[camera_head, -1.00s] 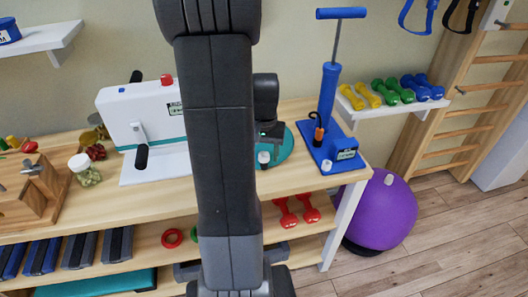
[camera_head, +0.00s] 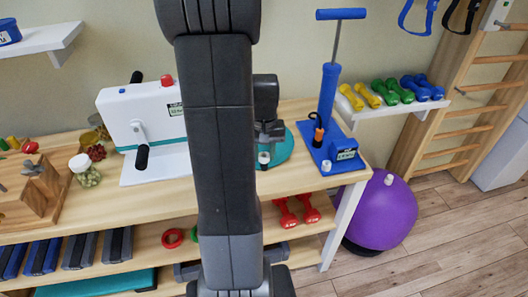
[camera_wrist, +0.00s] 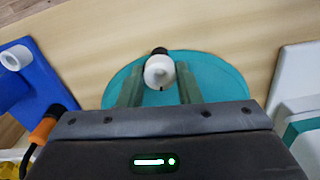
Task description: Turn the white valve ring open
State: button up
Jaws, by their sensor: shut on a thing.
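The white valve ring (camera_wrist: 158,71) sits on a round teal cushion (camera_wrist: 222,76) on the wooden bench top. A dark stub shows at its far side. In the head view the white ring (camera_head: 264,158) shows just right of my arm, on the cushion (camera_head: 285,147). My gripper (camera_wrist: 158,72) reaches down over the cushion, with one finger on each side of the ring, and is shut on it. In the head view my gripper (camera_head: 268,138) is partly hidden by my arm link. The exact finger contact is hard to see.
A blue hand pump (camera_head: 328,95) on a blue base stands close right of the cushion. A white machine (camera_head: 145,115) with a crank stands to the left. Red dumbbells (camera_head: 287,213) lie on the lower shelf. A purple ball (camera_head: 382,215) is on the floor.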

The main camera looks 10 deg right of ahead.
jog(key=o, duration=1)
jog(key=shift+r, duration=0.1)
notch_tip(320, 180, up, 14)
jog(key=shift+f+p, duration=0.2)
jog(key=shift+p, duration=0.3)
